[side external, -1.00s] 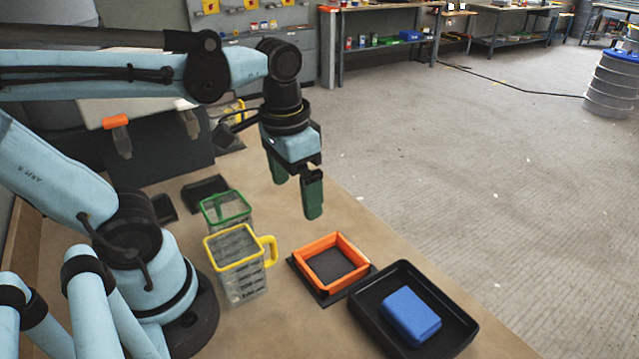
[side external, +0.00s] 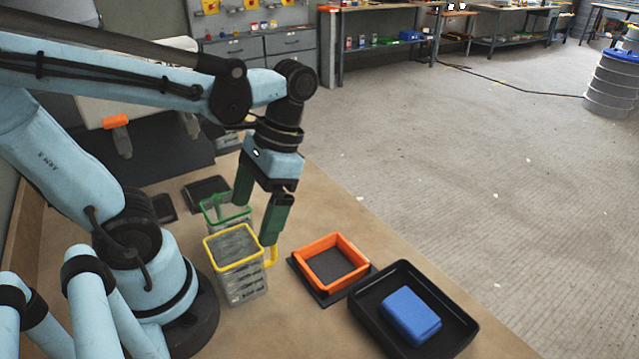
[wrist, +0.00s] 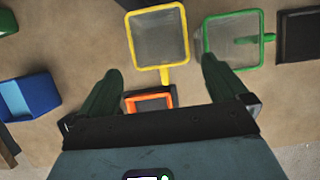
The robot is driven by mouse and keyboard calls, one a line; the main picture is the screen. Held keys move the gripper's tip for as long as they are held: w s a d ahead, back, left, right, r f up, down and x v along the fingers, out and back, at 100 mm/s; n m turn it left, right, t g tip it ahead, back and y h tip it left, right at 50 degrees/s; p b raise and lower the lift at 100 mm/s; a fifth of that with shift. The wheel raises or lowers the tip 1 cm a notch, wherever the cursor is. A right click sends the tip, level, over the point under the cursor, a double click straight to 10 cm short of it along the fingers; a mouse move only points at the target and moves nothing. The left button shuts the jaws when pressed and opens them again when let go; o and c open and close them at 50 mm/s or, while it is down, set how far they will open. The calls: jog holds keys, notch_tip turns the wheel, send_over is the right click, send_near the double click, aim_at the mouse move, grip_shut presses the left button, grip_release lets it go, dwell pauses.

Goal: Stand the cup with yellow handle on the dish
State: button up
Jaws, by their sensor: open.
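The cup with yellow handle (side external: 240,276) is a clear, square, ribbed cup with a yellow rim. It stands upright on the bench; in the wrist view its rim (wrist: 135,40) is at the top centre. Its handle (wrist: 165,76) points between my fingers. My gripper (side external: 256,224) is open, with green fingers pointing down by the handle side of the cup; whether they touch it I cannot tell. The likely dish is the orange-walled square dish (side external: 360,259) on a black base, empty, right of the cup. It is partly hidden in the wrist view (wrist: 170,91).
A black tray (side external: 440,345) holding a blue block (side external: 411,316) is at the front right. Small black pieces (side external: 205,190) lie at the back left. Bare bench lies behind the orange dish.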

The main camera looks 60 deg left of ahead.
aim_at(241, 237)
jog(key=s+f, duration=0.2)
jog(key=f, duration=0.1)
jog(key=shift+s+f, duration=0.2)
jog(key=shift+s, duration=0.1)
jog(key=shift+s+f, duration=0.25)
jog(key=shift+f, duration=0.45)
jog(key=shift+c, duration=0.5)
jog(key=c, duration=1.3)
jog(key=shift+r, duration=0.1)
